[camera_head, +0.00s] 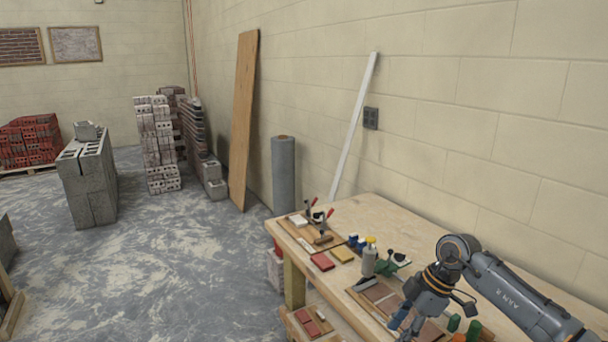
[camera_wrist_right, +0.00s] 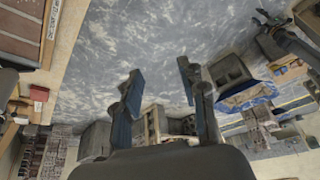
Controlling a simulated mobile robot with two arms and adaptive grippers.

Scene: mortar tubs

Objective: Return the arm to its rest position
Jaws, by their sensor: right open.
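My right arm (camera_head: 515,295), marked "ARM R", reaches in from the right over the workbench in the head view. Its gripper (camera_head: 402,322) points down towards the bench top, near the front edge of the picture. In the right wrist view, the two blue-padded fingers of the right gripper (camera_wrist_right: 158,82) stand wide apart with nothing between them. Grey floor shows beyond them. A dark arm-like shape (camera_wrist_right: 285,35) at the upper right of the wrist view may be my left arm; its finger state is unclear. My left arm does not show in the head view.
The wooden workbench (camera_head: 370,209) stands along the block wall, holding a spray bottle (camera_head: 369,261), a red block (camera_head: 322,261), boards and clamps. A grey roll (camera_head: 284,172) and a plank (camera_head: 243,120) lean or stand behind. The floor left of the bench is mostly clear.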

